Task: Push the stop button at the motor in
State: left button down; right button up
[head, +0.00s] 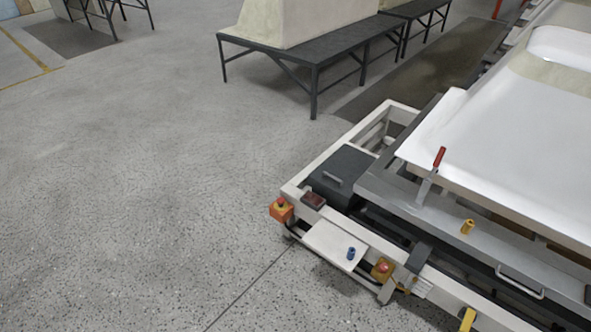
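In the head view, a white metal frame machine (313,171) stands at the lower right. A dark grey box (341,176), perhaps the motor housing, lies inside the frame behind the first button. Which button is the stop button at the motor in, I cannot tell. Neither of my grippers is in view.
A white tub shell (490,150) rests on the machine. A dark table (340,51) stands behind. The concrete floor (140,190) at left is clear.

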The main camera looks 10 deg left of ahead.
aim_at(279, 201)
jog(key=i+j+z, duration=0.35)
jog(key=i+j, duration=0.55)
jog(key=j, duration=0.1)
